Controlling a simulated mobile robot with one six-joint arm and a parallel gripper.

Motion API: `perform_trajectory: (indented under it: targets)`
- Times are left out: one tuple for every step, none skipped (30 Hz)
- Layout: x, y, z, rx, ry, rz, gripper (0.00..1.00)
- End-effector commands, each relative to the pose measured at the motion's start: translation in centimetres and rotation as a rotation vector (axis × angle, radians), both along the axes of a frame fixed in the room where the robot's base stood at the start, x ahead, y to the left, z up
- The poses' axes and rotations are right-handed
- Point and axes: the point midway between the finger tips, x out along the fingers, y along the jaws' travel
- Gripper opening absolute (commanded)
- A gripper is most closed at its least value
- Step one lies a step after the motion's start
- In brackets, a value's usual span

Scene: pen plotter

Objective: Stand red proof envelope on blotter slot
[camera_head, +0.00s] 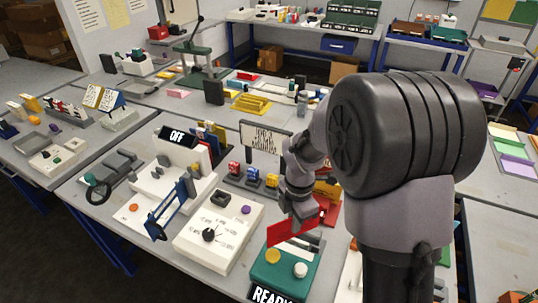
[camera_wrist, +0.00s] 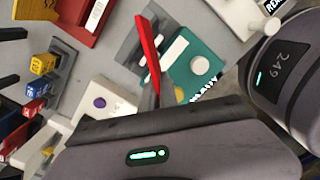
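My gripper (camera_head: 298,214) is shut on the red proof envelope (camera_head: 291,233), a thin flat red piece. The envelope is held above the teal unit (camera_head: 276,281), which has a yellow knob, a white knob and a READY display. In the wrist view the envelope (camera_wrist: 147,50) is seen nearly edge-on, extending from the fingertips (camera_wrist: 162,98). It overlaps a grey plate with a pale strip (camera_wrist: 180,47) beside the teal unit (camera_wrist: 205,65). This may be the blotter slot, but no label shows. I cannot tell whether the envelope touches it.
A white control box (camera_head: 218,235) with a black dial stands left of the teal unit. Several coloured stamp-like blocks (camera_head: 252,177) stand in a dark rack behind it. A red tray (camera_wrist: 92,20) lies close beyond the grey plate. My arm hides the bench to the right.

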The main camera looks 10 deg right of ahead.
Motion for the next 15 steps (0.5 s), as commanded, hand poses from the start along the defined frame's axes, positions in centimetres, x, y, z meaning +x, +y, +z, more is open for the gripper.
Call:
perform_trajectory:
  targets:
    - [-0.1, 0.0, 0.0, 0.0, 0.0, -0.036, 0.0]
    - [-0.1, 0.0, -0.1, 0.0, 0.0, -0.075, 0.0]
    - [-0.2, 0.0, -0.2, 0.0, 0.0, -0.149, 0.0]
    - [-0.3, 0.0, -0.2, 0.0, 0.0, -0.221, 0.0]
    - [-0.5, 0.0, -0.3, 0.0, 0.001, -0.307, 0.0]
    - [-0.6, 0.0, -0.4, 0.0, 0.001, -0.437, 0.0]
    - [-0.8, 0.0, -0.5, 0.0, 0.001, -0.545, 0.0]
    - [-0.9, 0.0, -0.6, 0.0, 0.001, -0.658, 0.0]
    - [-1.1, 0.0, -0.7, 0.0, 0.001, -0.812, 0.0]
    - [-1.3, 0.0, -0.8, 0.0, 0.001, -0.928, 0.0]
    - [-1.4, 0.0, -0.9, 0.0, 0.001, -1.042, 0.0]
    - [-1.6, 0.0, -1.0, 0.0, 0.0, -1.186, 0.0]
    - [-1.7, 0.0, -1.0, 0.0, 0.0, -1.284, 0.0]
    - [-1.9, 0.0, -1.1, 0.0, 0.0, -1.373, 0.0]
    - [-2.0, 0.0, -1.2, 0.0, 0.001, -1.481, 0.0]
